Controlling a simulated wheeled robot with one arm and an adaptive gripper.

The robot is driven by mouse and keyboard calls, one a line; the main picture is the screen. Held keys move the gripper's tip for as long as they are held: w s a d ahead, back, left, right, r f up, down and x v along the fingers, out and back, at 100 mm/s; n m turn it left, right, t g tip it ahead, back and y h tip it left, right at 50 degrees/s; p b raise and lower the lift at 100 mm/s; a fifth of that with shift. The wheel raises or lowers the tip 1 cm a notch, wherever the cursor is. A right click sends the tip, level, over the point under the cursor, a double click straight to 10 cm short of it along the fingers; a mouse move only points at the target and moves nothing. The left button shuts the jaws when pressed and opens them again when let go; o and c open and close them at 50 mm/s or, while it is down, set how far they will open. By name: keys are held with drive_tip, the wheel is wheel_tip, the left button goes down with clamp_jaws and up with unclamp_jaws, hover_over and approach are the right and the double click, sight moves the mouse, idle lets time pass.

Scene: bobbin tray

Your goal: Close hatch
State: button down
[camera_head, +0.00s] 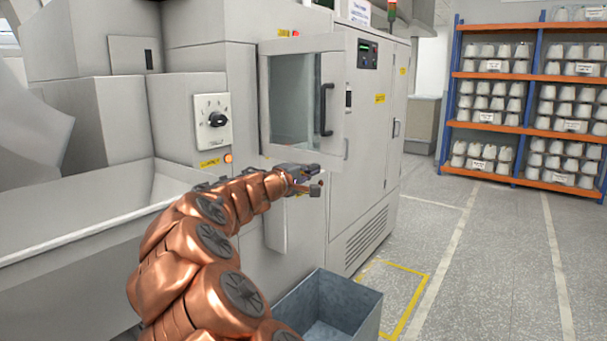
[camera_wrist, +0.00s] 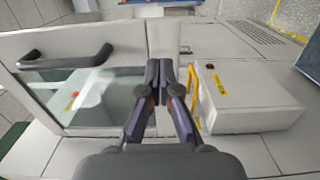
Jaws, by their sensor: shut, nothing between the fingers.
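The hatch is a white framed door (camera_head: 268,52) with a glass pane and a black bar handle (camera_head: 326,109) near its right edge. In the head view it stands at an angle to the machine front, right edge nearer me, so it looks swung open. In the wrist view the hatch frame (camera_wrist: 113,38) fills the left side, handle (camera_wrist: 66,60) at upper left. My gripper (camera_head: 317,181) is shut and empty, just below the hatch's lower edge and apart from the handle. In the wrist view its fingertips (camera_wrist: 166,66) are together beside the hatch edge.
A white box-like part (camera_wrist: 255,105) with a yellow bar (camera_wrist: 193,92) protrudes right of my fingers in the wrist view. A grey open bin (camera_head: 368,305) stands on the floor below my arm. The floor right of the machine is free up to the bobbin shelves (camera_head: 500,75).

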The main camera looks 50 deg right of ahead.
sight(333, 163)
drive_tip(key=d, duration=0.7)
drive_tip(key=shift+d+f+p, duration=0.1)
drive_tip(key=shift+d+p, duration=0.15)
drive_tip(key=shift+p, duration=0.05)
